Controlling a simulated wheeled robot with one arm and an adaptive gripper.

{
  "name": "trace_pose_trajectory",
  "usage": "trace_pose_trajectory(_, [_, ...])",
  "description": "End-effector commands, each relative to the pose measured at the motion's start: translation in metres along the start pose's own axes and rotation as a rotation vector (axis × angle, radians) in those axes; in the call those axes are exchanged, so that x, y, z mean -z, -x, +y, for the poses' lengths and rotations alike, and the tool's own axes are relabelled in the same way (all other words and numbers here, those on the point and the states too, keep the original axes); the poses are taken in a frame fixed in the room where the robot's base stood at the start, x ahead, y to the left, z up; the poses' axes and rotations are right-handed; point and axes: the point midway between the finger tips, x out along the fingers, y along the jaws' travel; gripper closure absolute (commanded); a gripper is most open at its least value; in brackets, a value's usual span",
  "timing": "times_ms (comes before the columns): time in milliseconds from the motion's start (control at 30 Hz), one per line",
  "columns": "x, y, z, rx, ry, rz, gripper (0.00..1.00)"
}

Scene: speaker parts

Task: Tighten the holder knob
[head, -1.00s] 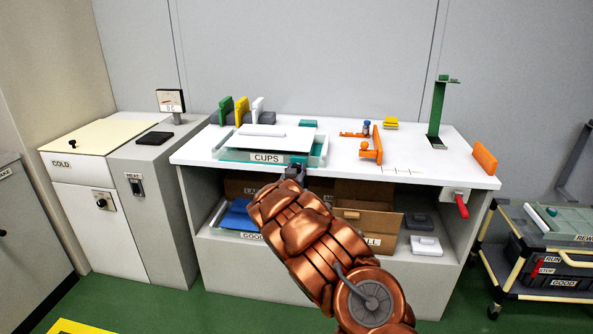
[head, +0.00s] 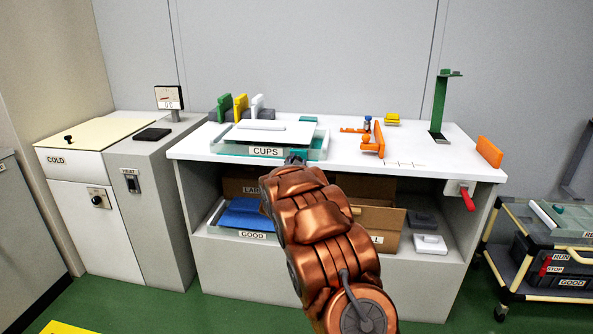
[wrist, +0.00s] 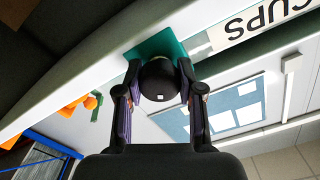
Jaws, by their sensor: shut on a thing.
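The holder knob (wrist: 160,80) is a dark round knob with a small white mark. In the wrist view it sits between the two fingers of my gripper (wrist: 158,92), which is shut on it. A teal holder part (wrist: 158,48) shows behind the knob, at the table's front edge beside the CUPS label (wrist: 262,20). In the head view my gripper (head: 296,160) is at the front of the CUPS tray (head: 232,149), near its right end. My arm hides the knob there.
Orange fixtures (head: 379,140) and a green stand (head: 438,105) stand on the table's right. A red handle (head: 467,198) sticks out of the front right. The lower shelf holds a cardboard box (head: 378,217) and a blue-filled GOOD tray (head: 240,234). Bare tabletop lies right of the tray.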

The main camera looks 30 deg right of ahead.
Motion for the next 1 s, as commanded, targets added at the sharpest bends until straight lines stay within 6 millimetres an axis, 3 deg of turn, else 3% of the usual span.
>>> trace_pose_trajectory(1000, [-0.0061, 0.0004, 0.0027, -0.002, -0.914, -0.004, 0.98])
